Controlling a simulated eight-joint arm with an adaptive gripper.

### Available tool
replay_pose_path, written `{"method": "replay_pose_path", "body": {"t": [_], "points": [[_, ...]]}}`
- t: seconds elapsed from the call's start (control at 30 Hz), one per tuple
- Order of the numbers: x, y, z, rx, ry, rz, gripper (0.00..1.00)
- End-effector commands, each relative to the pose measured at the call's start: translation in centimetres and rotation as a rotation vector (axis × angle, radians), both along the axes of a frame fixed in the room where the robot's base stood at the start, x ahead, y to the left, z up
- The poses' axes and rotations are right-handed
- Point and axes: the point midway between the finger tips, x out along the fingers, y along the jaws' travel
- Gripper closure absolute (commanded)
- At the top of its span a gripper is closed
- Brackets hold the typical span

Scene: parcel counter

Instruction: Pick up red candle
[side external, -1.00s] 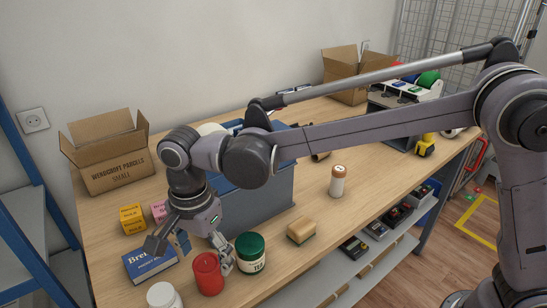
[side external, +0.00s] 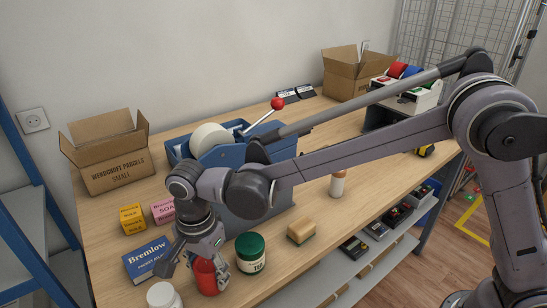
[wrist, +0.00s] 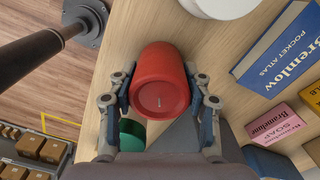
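The red candle (side external: 207,278) stands upright near the front edge of the counter. In the wrist view the candle (wrist: 160,75) lies between the two fingers of my gripper (wrist: 158,92), its round top and short wick facing the camera. The fingers are spread on either side of it. I see no clear grip on it, and any contact at the sides is hard to make out. In the side view my gripper (side external: 205,267) is down around the candle, and a finger hides part of it.
A green-lidded jar (side external: 250,254) stands close to the candle's right, and a white-lidded jar (side external: 163,296) is at its front left. The blue Bremlow book (side external: 147,261) lies to the left. A sponge (side external: 301,231) lies farther right.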

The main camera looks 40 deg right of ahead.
Motion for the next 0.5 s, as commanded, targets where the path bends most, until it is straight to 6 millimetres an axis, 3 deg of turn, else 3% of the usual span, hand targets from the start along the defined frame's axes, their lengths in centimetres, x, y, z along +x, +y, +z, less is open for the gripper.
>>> {"method": "replay_pose_path", "body": {"t": [0.33, 0.5], "points": [[0.0, 0.0, 0.1, 0.000, 0.000, 0.000, 0.87], [0.0, 0.0, 1.5, 0.000, 0.000, 0.000, 0.87]]}}
